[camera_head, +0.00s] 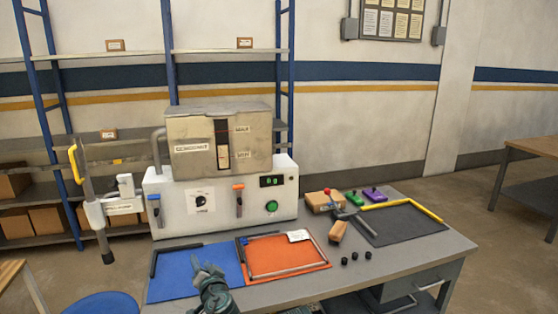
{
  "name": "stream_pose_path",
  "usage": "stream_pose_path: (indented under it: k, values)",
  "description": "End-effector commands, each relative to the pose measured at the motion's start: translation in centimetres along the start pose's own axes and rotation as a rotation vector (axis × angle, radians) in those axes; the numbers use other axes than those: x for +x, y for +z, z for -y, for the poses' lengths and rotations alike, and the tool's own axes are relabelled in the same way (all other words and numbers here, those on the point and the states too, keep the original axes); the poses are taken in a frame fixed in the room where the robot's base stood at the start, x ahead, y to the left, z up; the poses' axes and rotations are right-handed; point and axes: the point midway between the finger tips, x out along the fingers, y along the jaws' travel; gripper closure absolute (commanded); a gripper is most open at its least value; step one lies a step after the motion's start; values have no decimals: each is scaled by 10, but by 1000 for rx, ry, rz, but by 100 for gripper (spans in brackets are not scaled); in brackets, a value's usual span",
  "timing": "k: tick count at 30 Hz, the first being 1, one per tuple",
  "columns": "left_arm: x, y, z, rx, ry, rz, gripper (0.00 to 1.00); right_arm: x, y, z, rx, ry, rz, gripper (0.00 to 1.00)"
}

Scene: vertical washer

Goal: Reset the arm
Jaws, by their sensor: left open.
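A white machine (225,205) with a beige tank on top stands on the grey table. On its left side a white arm (122,206) sticks out and holds an upright grey rod (94,205) with a yellow handle (75,163) at its top and a dark lower end. My left gripper (208,267) is open over the right part of the blue mat at the table's front. It is well below and to the right of the white arm, apart from it. Nothing shows between its fingers. My right gripper is not in view.
A blue mat (175,279) and an orange mat (315,262) with thin bent rods lie in front of the machine. A hammer-like tool (338,231), a dark mat (405,230), coloured blocks and small black pieces lie to the right. Shelves stand behind.

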Motion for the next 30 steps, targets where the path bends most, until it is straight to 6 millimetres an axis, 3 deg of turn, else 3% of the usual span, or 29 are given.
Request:
stream_pose_path:
  k: [5,8,11,15,18,21,25,30]
  values:
    - [-21,23,-13,-51,67,200,55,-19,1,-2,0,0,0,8]
    - [-45,42,-33,-68,155,364,55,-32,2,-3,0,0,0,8]
    - [-88,63,-63,-60,307,566,55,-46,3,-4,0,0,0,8]
    - [-159,80,-102,-4,561,803,55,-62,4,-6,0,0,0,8]
    - [-202,84,-118,43,716,911,55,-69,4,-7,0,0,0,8]
    - [-233,85,-127,80,825,974,55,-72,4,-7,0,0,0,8]
    - [-251,85,-132,105,895,1010,55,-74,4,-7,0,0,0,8]
    - [-254,86,-132,110,907,1017,55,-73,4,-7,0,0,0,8]
